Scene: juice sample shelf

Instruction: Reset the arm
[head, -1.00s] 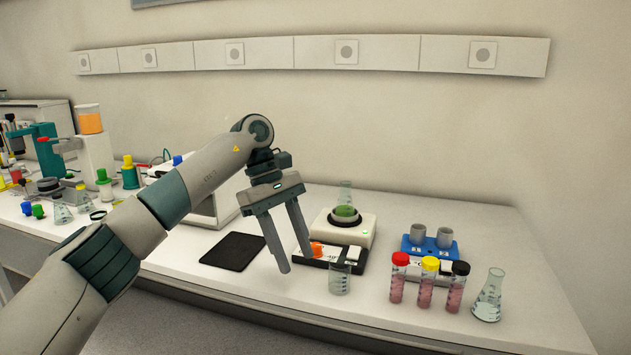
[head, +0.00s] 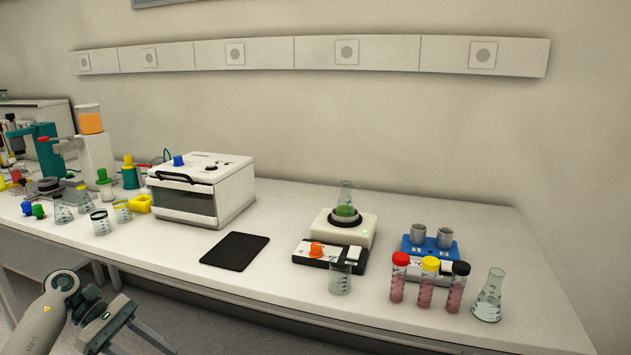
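My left gripper (head: 150,343) is at the lower left of the head view, in front of and below the bench edge. Its two fingers look spread apart with nothing between them, though the tips run near the bottom of the picture. My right gripper is not in view. The bench (head: 285,275) carries a white stirrer device (head: 345,232) with an orange knob and a green piece on top. Three sample tubes with red (head: 399,275), yellow (head: 428,280) and black (head: 457,285) caps stand upright at the right.
A white box machine (head: 203,187) and a black pad (head: 235,251) sit left of the stirrer. A beaker (head: 340,278) and a flask (head: 489,296) stand near the front. A blue unit (head: 430,250) holds two grey cups. Several glass vessels and coloured caps crowd the left.

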